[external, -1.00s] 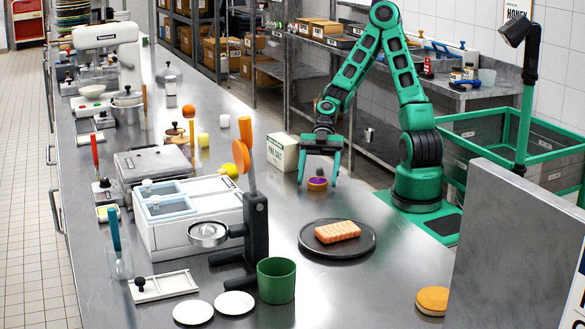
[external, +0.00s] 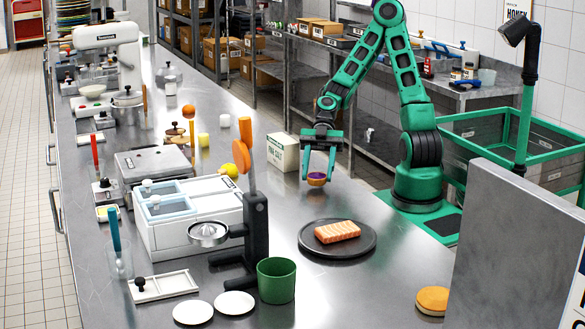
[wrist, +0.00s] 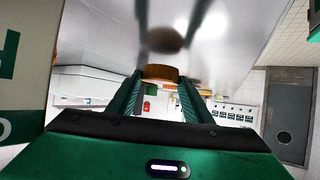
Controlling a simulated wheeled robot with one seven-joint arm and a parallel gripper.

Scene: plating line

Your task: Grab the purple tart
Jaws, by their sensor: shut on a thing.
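The purple tart (external: 317,181), small and round with a tan crust and purple top, is between the two green fingers of my gripper (external: 318,177) in the external view. My gripper is shut on it, pointing down. The tart appears to be held a little above the steel counter. In the wrist view the tart's brown crust (wrist: 161,73) sits between the fingertips, with a dark blurred reflection on the counter beyond it. Its purple top is hidden there.
A cream salt box (external: 283,152) stands just left of my gripper. A dark round plate (external: 308,249) bearing a ribbed orange-pink block (external: 337,232) lies in front. A green cup (external: 276,281) and a juicer stand (external: 257,235) are further left. Counter between gripper and plate is clear.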

